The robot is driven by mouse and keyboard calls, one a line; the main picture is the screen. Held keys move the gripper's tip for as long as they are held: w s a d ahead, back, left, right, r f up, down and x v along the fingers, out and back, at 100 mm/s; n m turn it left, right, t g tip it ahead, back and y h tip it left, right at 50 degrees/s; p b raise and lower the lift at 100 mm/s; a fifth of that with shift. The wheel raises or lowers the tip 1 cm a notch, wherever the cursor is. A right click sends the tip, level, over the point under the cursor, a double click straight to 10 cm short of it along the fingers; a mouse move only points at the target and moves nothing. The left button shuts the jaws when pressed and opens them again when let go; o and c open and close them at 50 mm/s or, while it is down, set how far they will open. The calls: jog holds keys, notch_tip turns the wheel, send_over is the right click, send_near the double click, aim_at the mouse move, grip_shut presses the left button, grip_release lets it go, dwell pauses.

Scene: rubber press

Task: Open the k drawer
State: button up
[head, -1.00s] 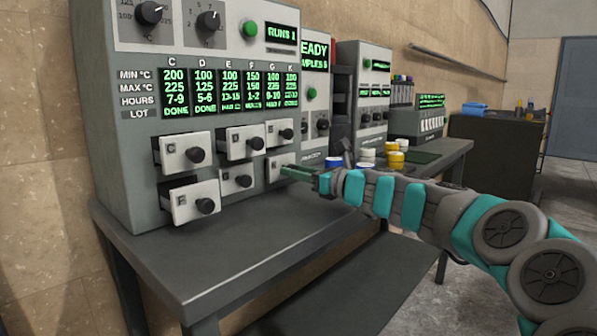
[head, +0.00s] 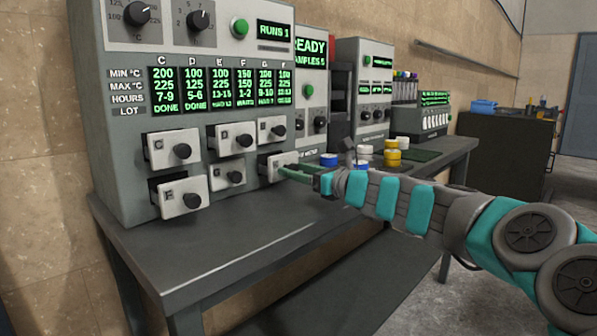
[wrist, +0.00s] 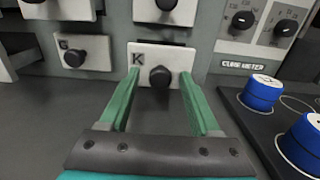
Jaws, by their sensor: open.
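The k drawer (wrist: 180,58) has a white front with a "K" label and a round black knob (wrist: 160,77). It is in the upper middle of the wrist view. In the head view the k drawer (head: 267,166) is at the lower right of the drawer bank, partly hidden by my gripper. My gripper (wrist: 160,85) is open, one green finger on each side of the knob. The fingertips are close to the drawer front; I cannot tell if they touch it. In the head view my gripper (head: 288,171) reaches in from the right.
Other drawers sit left of and above the k drawer, including the C drawer (head: 160,148). Blue-topped jars (wrist: 262,92) stand on a dark tray right of my gripper. The grey bench top (head: 190,270) in front is clear.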

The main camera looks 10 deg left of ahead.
jog(key=v, duration=0.7)
jog(key=shift+s+d, duration=0.2)
jog(key=shift+d, duration=0.1)
jog(key=shift+s+d, duration=0.1)
